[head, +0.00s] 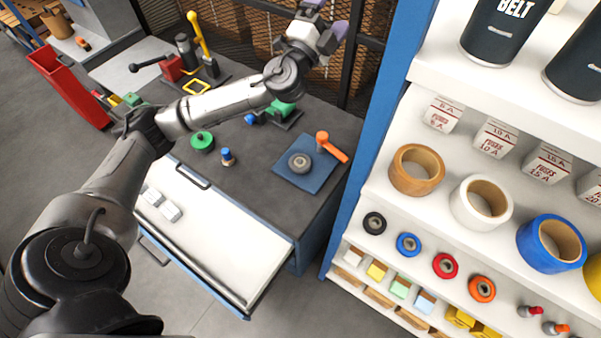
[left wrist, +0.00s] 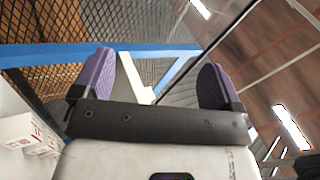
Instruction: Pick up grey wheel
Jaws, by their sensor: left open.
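A small round grey wheel (head: 300,162) lies flat on a blue mat (head: 318,182) on the dark worktop, with an orange-handled tool beside it. My left gripper (head: 318,22) is raised behind and above the worktop, well apart from the wheel. In the left wrist view its two purple-padded fingers (left wrist: 156,82) are spread wide with nothing between them. The wheel does not show in the left wrist view. My right gripper is not in view.
A green wheel (head: 202,141) and a small blue part (head: 227,157) sit on the worktop. A drawer (head: 215,230) stands open below. A blue-edged shelf (head: 385,110) of tape rolls and boxes rises at right; mesh (head: 340,75) stands behind.

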